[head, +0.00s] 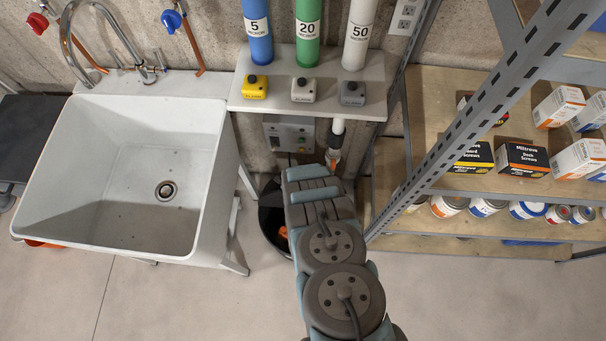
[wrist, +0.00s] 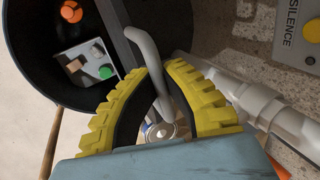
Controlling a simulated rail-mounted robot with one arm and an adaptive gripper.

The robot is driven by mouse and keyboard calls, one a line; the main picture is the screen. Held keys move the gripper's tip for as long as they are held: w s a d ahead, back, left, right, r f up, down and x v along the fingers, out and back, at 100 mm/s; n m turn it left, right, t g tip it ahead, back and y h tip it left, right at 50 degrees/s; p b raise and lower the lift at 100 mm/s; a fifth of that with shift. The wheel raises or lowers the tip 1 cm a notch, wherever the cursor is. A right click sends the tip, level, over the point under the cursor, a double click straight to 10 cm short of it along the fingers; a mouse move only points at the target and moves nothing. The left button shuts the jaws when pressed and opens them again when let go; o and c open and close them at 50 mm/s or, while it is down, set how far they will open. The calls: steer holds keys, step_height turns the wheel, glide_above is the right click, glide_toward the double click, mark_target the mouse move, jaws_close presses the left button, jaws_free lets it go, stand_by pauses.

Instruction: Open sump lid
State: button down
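The sump is a dark round basin (head: 272,222) on the floor below the shelf, partly hidden behind my arm. In the wrist view its dark wall (wrist: 30,75) surrounds an open part at upper left. A dark straight-edged panel (wrist: 195,28), apparently the lid, lies to the right of that opening; its tilt is hard to tell. A bent grey handle (wrist: 145,48) runs from its edge down between my fingers. My gripper (wrist: 161,74) has yellow ribbed fingers, with tips close together on either side of the handle. The head view hides the fingers and the handle.
Inside the basin are an orange-topped item (wrist: 71,12) and a white box (wrist: 85,65) with a green knob. A pale pipe (wrist: 265,110) runs close to the right finger. A white sink (head: 130,170) stands left, and a metal shelf rack (head: 480,115) right.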

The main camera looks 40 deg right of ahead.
steer(key=shift+w+d+r, duration=0.15)
steer(key=shift+r, duration=0.05)
steer(key=c, duration=1.1)
jaws_free()
steer(key=shift+w+d, duration=0.1)
steer(key=shift+d, duration=0.05)
steer(key=shift+f, duration=0.1)
steer(key=shift+s+a, duration=0.2)
steer(key=shift+a, duration=0.1)
